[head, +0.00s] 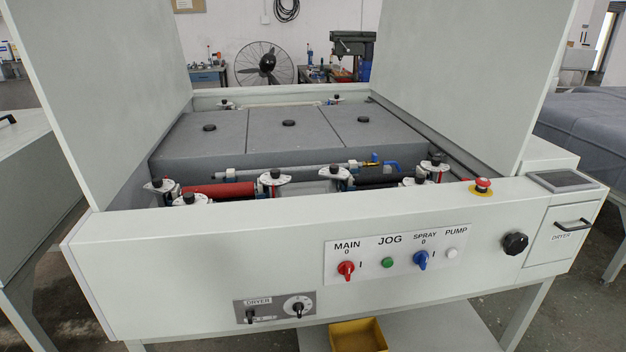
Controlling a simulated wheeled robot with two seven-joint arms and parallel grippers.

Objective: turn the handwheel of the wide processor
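The wide processor (290,235) stands right in front of me, a pale grey machine with its tall side panels raised. The handwheel (515,243) is a small black lobed knob on the right part of its front face, right of the control panel and left of the dryer door. Nothing touches it. Neither of my grippers shows in the head view.
The control panel (398,252) carries a red switch, green button, blue switch and white button. A red emergency stop (482,185) sits on the top edge near a small screen (562,180). The dryer door handle (573,223) juts out. A yellow bin (358,336) lies below.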

